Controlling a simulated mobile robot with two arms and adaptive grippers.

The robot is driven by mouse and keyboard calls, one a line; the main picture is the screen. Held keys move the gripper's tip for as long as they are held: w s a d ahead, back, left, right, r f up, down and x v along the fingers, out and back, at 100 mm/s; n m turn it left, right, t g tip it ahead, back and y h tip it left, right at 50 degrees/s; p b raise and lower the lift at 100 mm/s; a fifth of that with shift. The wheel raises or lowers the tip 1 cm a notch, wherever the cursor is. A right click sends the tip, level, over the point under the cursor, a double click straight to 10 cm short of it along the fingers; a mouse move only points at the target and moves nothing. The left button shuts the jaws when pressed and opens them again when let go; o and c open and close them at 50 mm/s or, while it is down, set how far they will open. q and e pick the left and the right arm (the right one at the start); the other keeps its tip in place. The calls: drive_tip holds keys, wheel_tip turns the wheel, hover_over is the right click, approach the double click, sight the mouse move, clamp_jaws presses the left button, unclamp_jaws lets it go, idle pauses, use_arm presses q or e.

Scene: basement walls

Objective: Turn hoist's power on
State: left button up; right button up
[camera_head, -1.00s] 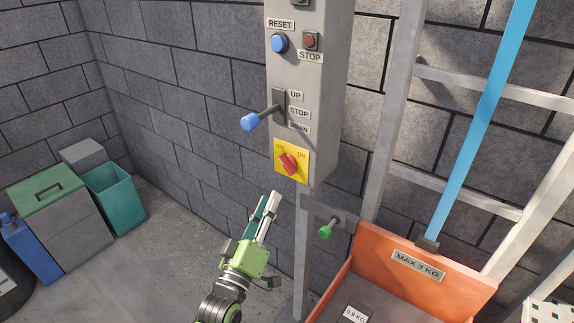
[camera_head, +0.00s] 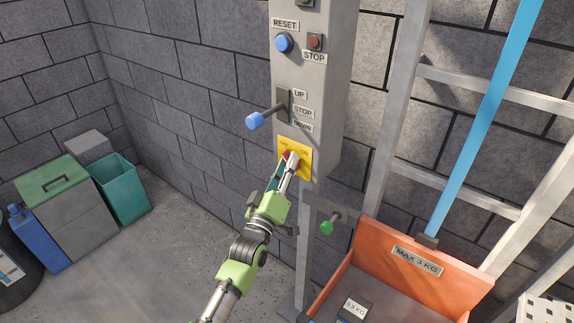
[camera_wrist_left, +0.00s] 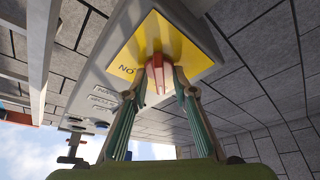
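The grey hoist control box (camera_head: 326,85) has a yellow plate (camera_head: 306,170) near its bottom with a red rotary knob, marked OFF and ON. My left gripper (camera_head: 288,163) is at this plate and hides most of the knob in the head view. In the left wrist view the red knob (camera_wrist_left: 158,75) stands between the two fingertips (camera_wrist_left: 159,82) of my left gripper. The fingers are apart, one on each side of the knob, with a slight gap seeming to show. Whether either touches it is hard to tell. My right gripper is not in view.
A lever with a blue knob (camera_head: 255,120) sticks out above the plate. A green knob (camera_head: 327,227) is below right, beside an orange tray (camera_head: 440,284) holding a weight. Bins (camera_head: 122,192) stand at the left wall.

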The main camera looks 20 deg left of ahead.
use_arm(q)
clamp_jaws()
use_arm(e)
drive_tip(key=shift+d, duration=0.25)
use_arm(q)
drive_tip(key=m+g+h+b, duration=0.1)
drive_tip(key=m+h+b, duration=0.1)
drive_tip(key=m, duration=0.6)
drive_tip(key=m+g+h+b, duration=0.1)
drive_tip(key=m+h+b, duration=0.2)
drive_tip(key=m+h, duration=0.2)
drive_tip(key=m+g+h+b, duration=0.2)
drive_tip(key=m+h+b, duration=0.1)
drive_tip(key=m, duration=0.9)
drive_tip(key=shift+w+a+h, duration=0.1)
drive_tip(key=shift+a+h, duration=0.1)
drive_tip(key=shift+h, duration=0.3)
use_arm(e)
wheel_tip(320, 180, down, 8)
use_arm(q)
drive_tip(key=shift+m, duration=0.3)
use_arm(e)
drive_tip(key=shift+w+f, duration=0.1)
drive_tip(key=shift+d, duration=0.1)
